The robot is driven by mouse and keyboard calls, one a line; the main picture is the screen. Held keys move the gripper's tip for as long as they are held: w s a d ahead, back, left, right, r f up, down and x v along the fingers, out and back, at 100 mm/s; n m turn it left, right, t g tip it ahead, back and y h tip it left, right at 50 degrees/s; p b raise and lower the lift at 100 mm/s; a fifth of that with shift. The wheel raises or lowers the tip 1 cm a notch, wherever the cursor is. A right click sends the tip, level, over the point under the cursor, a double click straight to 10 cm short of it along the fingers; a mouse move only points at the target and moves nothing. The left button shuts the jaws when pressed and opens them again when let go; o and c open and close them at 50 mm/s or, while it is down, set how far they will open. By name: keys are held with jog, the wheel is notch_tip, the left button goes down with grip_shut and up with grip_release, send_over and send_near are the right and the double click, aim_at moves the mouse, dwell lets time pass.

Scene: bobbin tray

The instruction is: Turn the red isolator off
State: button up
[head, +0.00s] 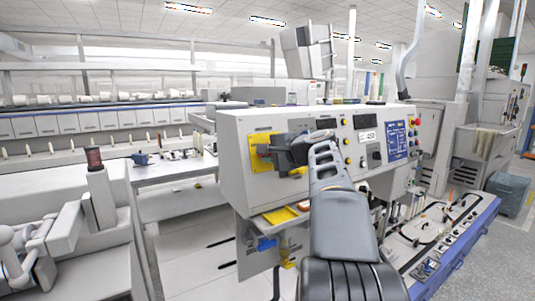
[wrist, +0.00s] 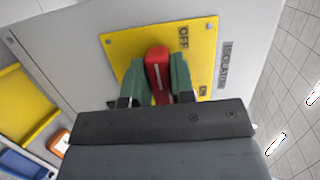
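The red isolator handle (wrist: 157,66) sits on a yellow plate (wrist: 122,48) marked OFF and ON, beside an ISOLATOR label (wrist: 226,65). Its white line runs up and down in the wrist view; the OFF mark is right of its upper end, the ON mark lower right. My gripper (wrist: 158,82) has its green pads on either side of the handle, and they appear to press against it. In the head view my gripper (head: 284,152) is at the yellow plate (head: 257,140) on the machine's front panel and hides the red handle.
The panel (head: 340,118) carries a blue label plate (head: 396,140), yellow and red buttons and a small display right of my gripper. Below are a yellow tray (head: 281,215) and a blue bin (head: 266,243). A table (head: 170,170) stands to the left.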

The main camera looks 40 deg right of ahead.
jog(key=o, duration=0.4)
jog(key=shift+s, duration=0.1)
jog(key=v, duration=1.3)
jog(key=shift+s+r+b, duration=0.2)
jog(key=shift+s+b, duration=0.1)
jog(key=shift+b, duration=0.1)
jog(key=shift+d, duration=0.1)
